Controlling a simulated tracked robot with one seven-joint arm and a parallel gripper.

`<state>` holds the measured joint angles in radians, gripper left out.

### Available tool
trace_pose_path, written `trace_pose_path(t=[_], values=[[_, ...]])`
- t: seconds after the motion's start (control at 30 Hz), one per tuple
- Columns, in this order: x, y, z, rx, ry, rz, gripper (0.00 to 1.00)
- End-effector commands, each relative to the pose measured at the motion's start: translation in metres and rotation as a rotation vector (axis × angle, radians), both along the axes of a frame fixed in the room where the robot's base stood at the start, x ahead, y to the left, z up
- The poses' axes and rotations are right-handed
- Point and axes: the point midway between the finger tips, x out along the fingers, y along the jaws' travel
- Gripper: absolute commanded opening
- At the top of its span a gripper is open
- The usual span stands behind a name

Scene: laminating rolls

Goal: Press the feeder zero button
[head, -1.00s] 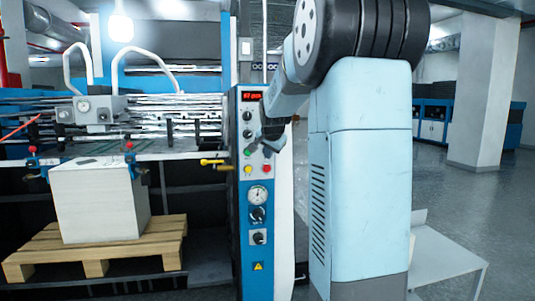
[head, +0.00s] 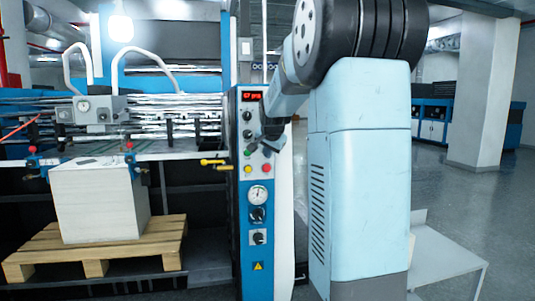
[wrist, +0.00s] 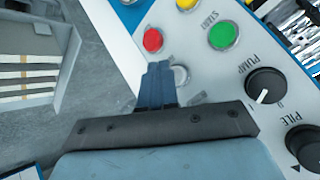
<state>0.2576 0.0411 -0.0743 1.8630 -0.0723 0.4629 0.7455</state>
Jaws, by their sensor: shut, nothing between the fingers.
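The control panel (head: 256,205) stands upright left of my arm in the head view. In the wrist view a pale grey round button (wrist: 182,75) lies just right of my fingertips, partly hidden by them; its label cannot be read. My gripper (wrist: 160,68) is shut and empty, its tips over the panel face beside this button. Contact cannot be told. It also shows in front of the panel in the head view (head: 256,148). Near it in the wrist view are a red button (wrist: 152,40), a green START button (wrist: 223,34) and a yellow button (wrist: 187,3).
The black PUMP knob (wrist: 266,86) and PILE knob (wrist: 303,146) stick out right of my gripper in the wrist view. A lit red display (head: 252,96) tops the panel. A paper stack (head: 98,205) on a wooden pallet (head: 110,257) stands left.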

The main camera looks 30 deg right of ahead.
Motion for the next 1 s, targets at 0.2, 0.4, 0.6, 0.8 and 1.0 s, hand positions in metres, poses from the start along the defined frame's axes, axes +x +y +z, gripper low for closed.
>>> trace_pose_path(t=[0.2,0.4,0.6,0.8,1.0], values=[[0.0060,-0.0020,0.0006,0.000,0.001,-0.001,0.00],[0.0065,-0.0021,0.0008,0.000,0.001,-0.001,0.00],[0.0067,-0.0022,0.0008,0.000,0.001,-0.001,0.00],[0.0082,-0.0027,0.0007,0.000,0.001,-0.001,0.00],[0.0101,-0.0033,0.0008,0.000,0.001,-0.001,0.00]])
